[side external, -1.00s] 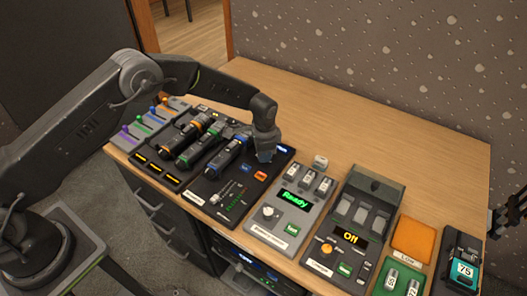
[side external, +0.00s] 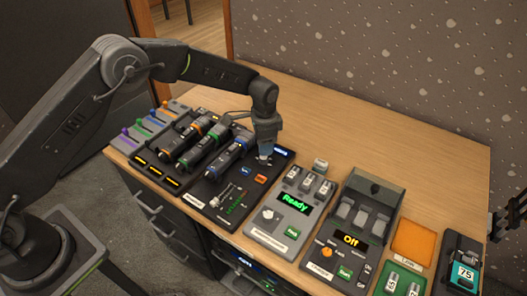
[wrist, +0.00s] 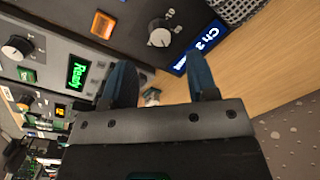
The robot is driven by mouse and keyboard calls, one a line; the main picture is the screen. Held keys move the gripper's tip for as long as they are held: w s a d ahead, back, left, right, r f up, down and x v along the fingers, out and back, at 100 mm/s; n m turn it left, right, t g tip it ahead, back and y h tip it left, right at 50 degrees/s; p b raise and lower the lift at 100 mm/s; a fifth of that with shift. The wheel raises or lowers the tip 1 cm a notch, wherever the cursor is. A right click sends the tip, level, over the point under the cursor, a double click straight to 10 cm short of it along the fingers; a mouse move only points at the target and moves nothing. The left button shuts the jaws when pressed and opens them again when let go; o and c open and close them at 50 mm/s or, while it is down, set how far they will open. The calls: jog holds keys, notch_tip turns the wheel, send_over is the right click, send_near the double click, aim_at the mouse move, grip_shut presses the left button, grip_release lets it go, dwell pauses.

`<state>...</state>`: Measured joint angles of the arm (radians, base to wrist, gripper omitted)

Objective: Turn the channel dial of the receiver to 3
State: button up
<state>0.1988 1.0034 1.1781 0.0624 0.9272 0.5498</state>
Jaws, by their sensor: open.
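The receiver is the dark panel (side external: 212,190) at the left middle of the desk in the side view. Its round channel dial (wrist: 160,33) shows at the top of the wrist view, beside a blue display (wrist: 203,45). The display reads "Ch" and a digit that I cannot read surely, 2 or 3. My gripper (wrist: 160,72) is open, its two blue fingers apart and empty, with the dial just beyond the fingertips and apart from them. In the side view my gripper (side external: 265,155) hangs over the receiver's far right part and hides the dial.
A grey "Ready" box (side external: 262,233) and an "Off" box (side external: 325,262) stand to the right.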

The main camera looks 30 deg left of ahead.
notch_tip(320, 180, up, 8)
jog(key=shift+s+d, duration=0.15)
jog(key=shift+d, duration=0.05)
jog(key=shift+f, duration=0.1)
notch_tip(320, 180, up, 10)
jog(key=n+t, duration=0.1)
jog(key=n, duration=0.1)
send_over(264, 159)
jog(key=s+a, duration=0.3)
jog(key=s, duration=0.2)
jog(key=s+a+r+n+t, duration=0.1)
jog(key=s+a+r+n, duration=0.15)
jog(key=s+r, duration=0.45)
jog(key=s+a+n+t, duration=0.1)
jog(key=s+a+n, duration=0.1)
jog(key=s, duration=0.9)
jog(key=s+a+r+n+t, duration=0.1)
jog(key=s+a+n+t, duration=0.1)
jog(key=s, duration=0.9)
jog(key=shift+a, duration=0.55)
jog(key=shift+n, duration=0.25)
jog(key=shift+c, duration=0.4)
